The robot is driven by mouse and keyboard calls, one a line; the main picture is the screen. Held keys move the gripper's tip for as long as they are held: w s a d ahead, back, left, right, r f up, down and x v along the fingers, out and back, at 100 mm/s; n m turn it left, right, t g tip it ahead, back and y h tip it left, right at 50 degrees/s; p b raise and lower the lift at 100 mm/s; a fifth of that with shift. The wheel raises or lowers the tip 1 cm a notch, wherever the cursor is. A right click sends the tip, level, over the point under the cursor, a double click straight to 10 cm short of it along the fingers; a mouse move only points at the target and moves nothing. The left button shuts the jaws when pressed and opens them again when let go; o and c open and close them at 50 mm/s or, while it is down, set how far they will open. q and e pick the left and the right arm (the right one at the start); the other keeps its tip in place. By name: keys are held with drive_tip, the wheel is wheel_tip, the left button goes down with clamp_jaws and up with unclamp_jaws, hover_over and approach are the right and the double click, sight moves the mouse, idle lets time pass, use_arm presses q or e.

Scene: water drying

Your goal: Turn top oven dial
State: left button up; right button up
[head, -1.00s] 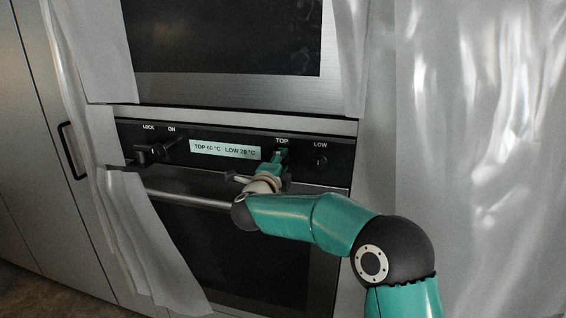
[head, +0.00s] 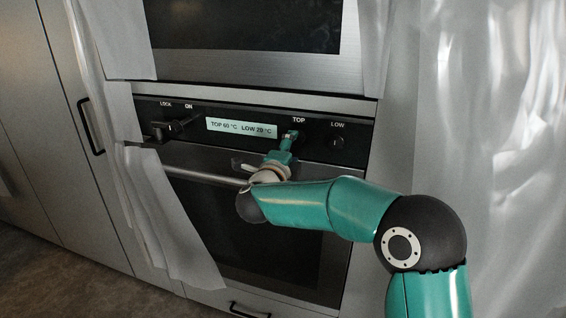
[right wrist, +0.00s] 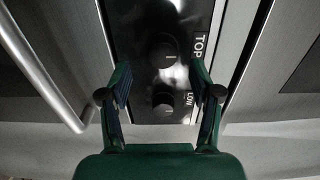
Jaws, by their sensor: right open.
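The top oven dial (right wrist: 163,53) is a round black knob with a pale mark, beside the TOP label in the right wrist view. My right gripper (right wrist: 160,74) is open. Its two green fingers stand apart to either side, a little short of the top dial, with nothing between the tips. In the head view the right gripper (head: 290,137) is just below the TOP label and largely hides that dial; contact cannot be told there. The oven display (head: 241,128) reads TOP 60 °C and LOW 20 °C. My left gripper is not in view.
The low dial (head: 337,142) sits right of the top dial. The LOCK and ON controls (head: 172,129) are at the panel's left. An oven door handle bar (head: 203,175) runs below the panel. Translucent plastic sheets (head: 180,215) hang around the oven.

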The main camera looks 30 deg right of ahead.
drive_tip(key=v, duration=0.7)
drive_tip(key=shift+s+a, duration=0.15)
drive_tip(key=shift+a, duration=0.15)
drive_tip(key=shift+f, duration=0.1)
